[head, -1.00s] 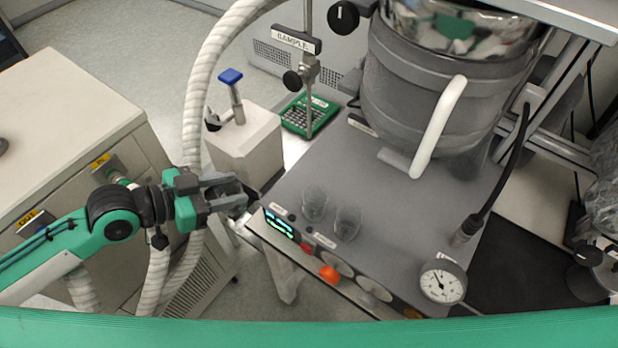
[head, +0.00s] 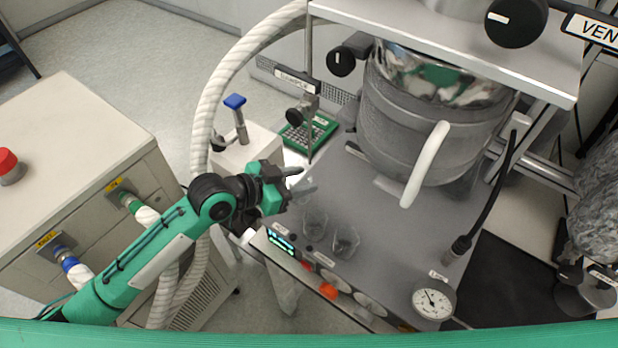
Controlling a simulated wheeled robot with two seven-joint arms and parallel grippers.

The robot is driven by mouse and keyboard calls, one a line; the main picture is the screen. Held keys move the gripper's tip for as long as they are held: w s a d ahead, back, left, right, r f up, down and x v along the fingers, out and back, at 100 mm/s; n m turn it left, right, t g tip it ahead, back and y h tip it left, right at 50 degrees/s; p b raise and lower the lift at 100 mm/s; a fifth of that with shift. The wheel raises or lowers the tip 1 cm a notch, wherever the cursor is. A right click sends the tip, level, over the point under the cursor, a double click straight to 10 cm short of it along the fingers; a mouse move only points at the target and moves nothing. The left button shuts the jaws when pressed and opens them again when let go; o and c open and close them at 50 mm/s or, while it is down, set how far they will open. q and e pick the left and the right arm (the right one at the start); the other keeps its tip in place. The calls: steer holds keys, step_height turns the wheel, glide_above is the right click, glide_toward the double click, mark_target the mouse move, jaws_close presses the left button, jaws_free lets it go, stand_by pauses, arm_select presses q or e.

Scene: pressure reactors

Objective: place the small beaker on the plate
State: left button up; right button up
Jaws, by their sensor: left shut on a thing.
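My left gripper (head: 300,184) reaches in from the left, over the left edge of the grey plate (head: 400,240). It is shut on the small beaker (head: 306,189), a clear glass thing that is hard to make out and partly hidden by the fingers. I cannot tell the gap between it and the plate. Two other clear glass beakers stand upright on the plate near its front left: one (head: 315,223) just below the gripper in the picture, the other (head: 345,241) right of it. My right gripper is not in view.
A large grey vessel (head: 420,120) with a white handle (head: 427,165) stands at the plate's back. A pressure gauge (head: 433,300) is at the front right. The plate's middle is clear.

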arm_select(q)
steer(key=shift+w+d, duration=0.4)
steer(key=shift+d, duration=0.2)
steer(key=shift+w+d, duration=0.35)
steer(key=shift+d, duration=0.2)
step_height(320, 180, down, 3)
steer(key=shift+r+p, duration=0.1)
steer(key=shift+p, duration=0.85)
steer(key=shift+f, duration=0.3)
steer(key=shift+f, duration=0.1)
steer(key=shift+f, duration=0.15)
steer(key=o, duration=1)
